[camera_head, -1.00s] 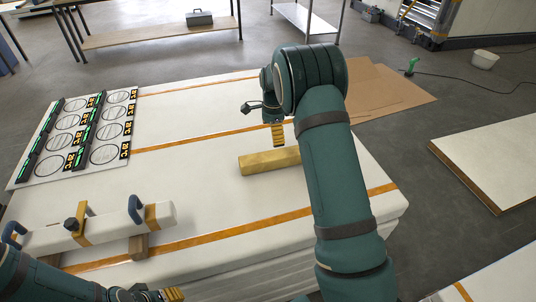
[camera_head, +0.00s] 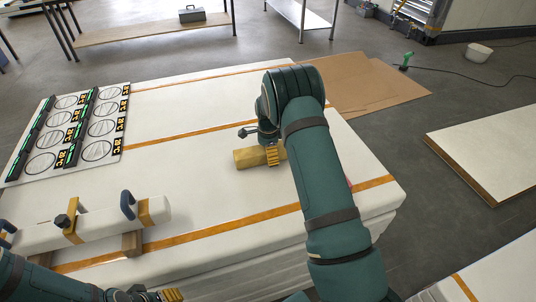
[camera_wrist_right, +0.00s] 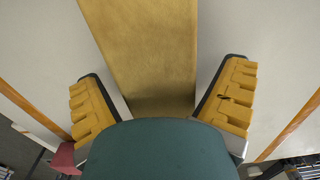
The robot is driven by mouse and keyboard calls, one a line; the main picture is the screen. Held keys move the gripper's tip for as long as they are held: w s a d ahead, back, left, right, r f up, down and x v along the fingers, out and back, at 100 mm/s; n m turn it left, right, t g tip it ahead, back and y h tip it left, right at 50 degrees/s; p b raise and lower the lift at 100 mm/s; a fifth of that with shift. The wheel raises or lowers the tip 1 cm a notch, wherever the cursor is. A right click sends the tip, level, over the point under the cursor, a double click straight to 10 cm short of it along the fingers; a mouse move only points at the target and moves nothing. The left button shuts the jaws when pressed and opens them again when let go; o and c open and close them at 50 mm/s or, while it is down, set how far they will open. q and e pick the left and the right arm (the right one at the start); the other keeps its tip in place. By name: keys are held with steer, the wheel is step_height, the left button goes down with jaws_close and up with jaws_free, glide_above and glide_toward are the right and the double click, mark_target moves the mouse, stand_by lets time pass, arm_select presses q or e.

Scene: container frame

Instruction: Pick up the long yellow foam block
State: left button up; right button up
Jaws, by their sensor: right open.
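The long yellow foam block (camera_head: 245,158) lies flat on the white table surface, partly hidden behind my right gripper and arm in the head view. My right gripper (camera_head: 271,155) is over the block, its fingers pointing down. In the right wrist view the yellow block (camera_wrist_right: 148,50) runs between the two open yellow finger pads of the right gripper (camera_wrist_right: 165,105), with a gap on each side. My left gripper (camera_head: 160,296) is at the bottom edge of the head view, cut off, so its opening is not clear.
A panel with several circles and black-green strips (camera_head: 75,130) lies at the left of the white table (camera_head: 190,195). A white beam with blue handles (camera_head: 100,221) lies at the front left. Brown cardboard (camera_head: 375,88) is on the floor beyond. The table around the block is clear.

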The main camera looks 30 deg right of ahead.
steer(key=shift+f, duration=0.4)
steer(key=c, duration=1)
steer(key=shift+c, duration=0.2)
steer(key=shift+r, duration=0.1)
